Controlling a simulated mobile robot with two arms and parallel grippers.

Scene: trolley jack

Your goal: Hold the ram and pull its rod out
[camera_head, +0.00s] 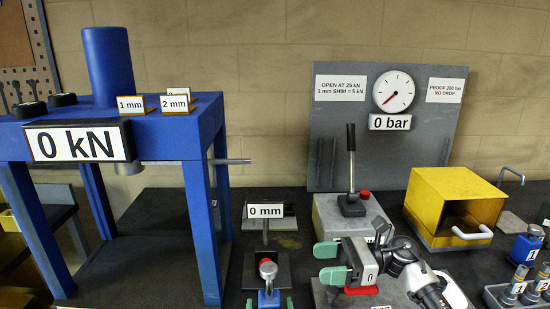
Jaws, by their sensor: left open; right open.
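What looks like the ram (268,298) stands at the bottom centre, with a blue body and a silver, red-marked top. The frame's lower edge cuts it off. Green fingertips of my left gripper (269,304) show on either side of the blue body; it is open, and I cannot tell whether they touch. My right gripper (329,263) is open and points left, its two green fingertips apart with nothing seen between them. It is to the right of the ram, over the grey block at the bottom.
A blue press frame (206,220) marked 0 kN stands at left. A 0 mm sign (265,211) stands behind the ram. A lever pump (328,215), a gauge panel (335,125) reading 0 bar and a yellow box (450,190) are behind and right. Small cylinders (517,282) fill a tray at far right.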

